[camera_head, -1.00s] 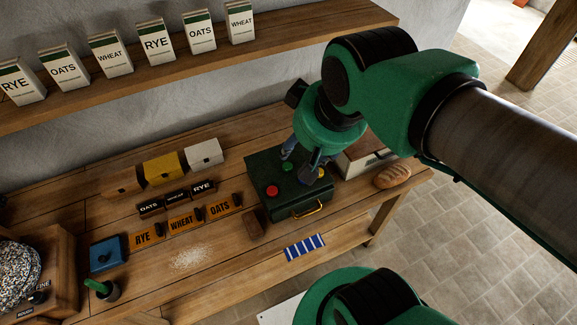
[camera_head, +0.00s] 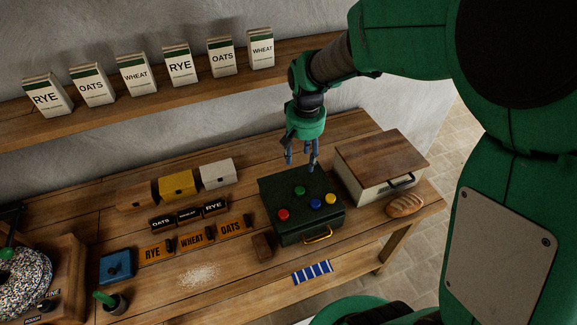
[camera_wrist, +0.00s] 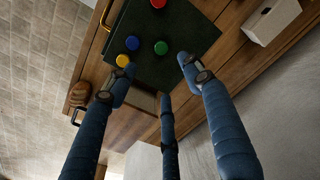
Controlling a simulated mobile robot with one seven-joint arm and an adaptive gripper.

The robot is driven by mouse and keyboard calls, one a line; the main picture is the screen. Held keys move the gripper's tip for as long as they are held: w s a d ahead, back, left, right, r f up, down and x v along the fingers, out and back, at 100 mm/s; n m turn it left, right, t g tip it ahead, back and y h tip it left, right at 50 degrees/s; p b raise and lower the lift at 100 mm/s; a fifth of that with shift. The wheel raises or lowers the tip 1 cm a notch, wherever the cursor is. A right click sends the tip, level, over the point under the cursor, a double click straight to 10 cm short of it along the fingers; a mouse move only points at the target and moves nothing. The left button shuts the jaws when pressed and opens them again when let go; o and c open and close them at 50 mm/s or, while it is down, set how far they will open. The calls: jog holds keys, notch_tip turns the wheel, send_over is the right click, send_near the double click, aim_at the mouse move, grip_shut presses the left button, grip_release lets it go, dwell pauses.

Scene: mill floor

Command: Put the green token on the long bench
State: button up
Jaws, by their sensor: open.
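The green token (camera_head: 299,190) lies on top of a dark green box (camera_head: 284,233), together with a red token (camera_head: 283,214), a blue token (camera_head: 315,203) and a yellow token (camera_head: 330,198). The box stands on the long wooden bench (camera_head: 222,280). My gripper (camera_head: 301,162) is open and empty, pointing down above the back edge of the box, behind the green token. In the wrist view the green token (camera_wrist: 161,47) lies beyond the spread blue fingers (camera_wrist: 160,82), apart from them.
A cream bin with a wooden lid (camera_head: 375,180) and a bread loaf (camera_head: 405,205) stand right of the box. A brown block (camera_head: 262,246), signs (camera_head: 192,237), small bins (camera_head: 178,185) and a blue box (camera_head: 117,266) are left. A shelf (camera_head: 200,98) with paper bags runs above.

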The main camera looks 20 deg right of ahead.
jog(key=shift+g, duration=0.4)
jog(key=f, duration=0.1)
jog(key=w+d+f, duration=0.1)
jog(key=f, duration=0.1)
jog(key=w+f, duration=0.1)
jog(key=f, duration=0.1)
jog(key=shift+d+f, duration=0.15)
jog(key=shift+f, duration=0.1)
send_over(300, 190)
jog(key=shift+d+f+b, duration=0.2)
jog(key=shift+f+b, duration=0.1)
jog(key=shift+f, duration=3.9)
jog(key=shift+w+a+f+b, duration=0.15)
jog(key=shift+f+b, duration=0.2)
jog(key=shift+f, duration=2.25)
jog(key=shift+c, duration=0.5)
